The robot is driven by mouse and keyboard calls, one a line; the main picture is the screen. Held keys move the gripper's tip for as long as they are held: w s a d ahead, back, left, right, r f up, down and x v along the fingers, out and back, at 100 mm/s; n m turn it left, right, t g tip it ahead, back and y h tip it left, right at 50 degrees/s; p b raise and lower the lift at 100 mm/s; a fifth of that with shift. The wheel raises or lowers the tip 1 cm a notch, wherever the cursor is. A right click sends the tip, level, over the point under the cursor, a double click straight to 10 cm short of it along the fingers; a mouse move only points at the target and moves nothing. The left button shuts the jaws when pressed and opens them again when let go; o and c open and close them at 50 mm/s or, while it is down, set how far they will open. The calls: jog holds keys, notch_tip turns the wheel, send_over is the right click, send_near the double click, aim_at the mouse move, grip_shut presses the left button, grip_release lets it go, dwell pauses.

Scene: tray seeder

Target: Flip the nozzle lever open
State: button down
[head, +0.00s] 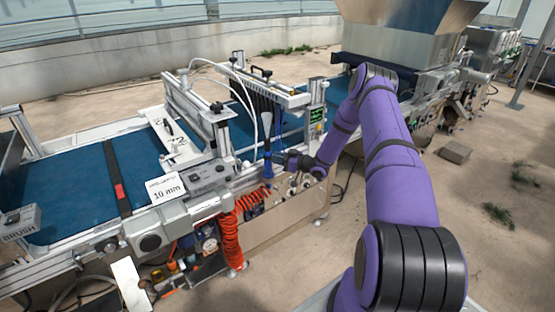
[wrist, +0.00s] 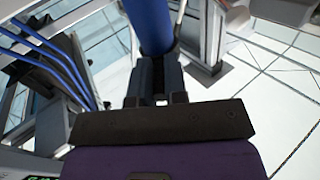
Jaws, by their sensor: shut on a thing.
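A coiled orange hose (head: 231,240) hangs below. Blue tubes (wrist: 55,62) pass left of my gripper. A large hopper (head: 405,38) stands behind my arm.

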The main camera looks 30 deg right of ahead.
jog(key=shift+d+n+g+y, duration=0.1)
jog(key=shift+n+g+y, duration=0.2)
jog(key=c, duration=1.1)
grip_release()
jog(key=shift+c, duration=0.2)
jog(key=v, duration=1)
jog(key=shift+s+d, duration=0.25)
